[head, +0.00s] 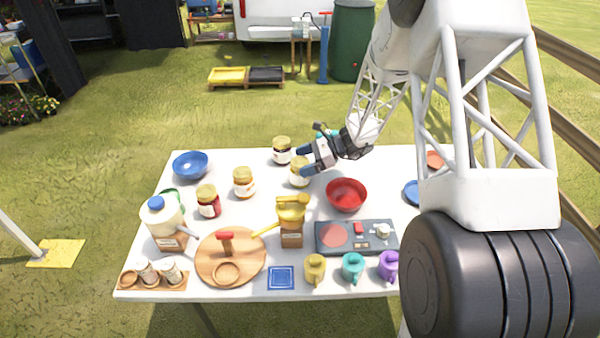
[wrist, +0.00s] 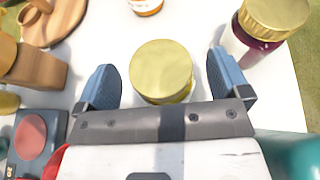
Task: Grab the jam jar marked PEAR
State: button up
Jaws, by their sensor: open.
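Several jam jars with gold lids stand on the white table. One jar (head: 299,176) stands by my gripper (head: 310,156). In the wrist view its round gold lid (wrist: 162,68) lies between the two blue fingers, with a gap on each side. My gripper is open and holds nothing. A jar with dark purple contents (head: 282,152) stands just behind; it also shows in the wrist view (wrist: 262,28). An amber jar (head: 244,183) and a red jar (head: 207,203) stand to the left. I cannot read any label, so I cannot tell which is PEAR.
A red bowl (head: 346,194) sits close to the right of the jar by my gripper. A blue bowl (head: 190,164) is at the back left. A scale (head: 357,237), mugs, a round wooden board (head: 213,246) and a honey dispenser (head: 291,228) fill the front.

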jog(key=shift+x, duration=0.75)
jog(key=c, duration=1.3)
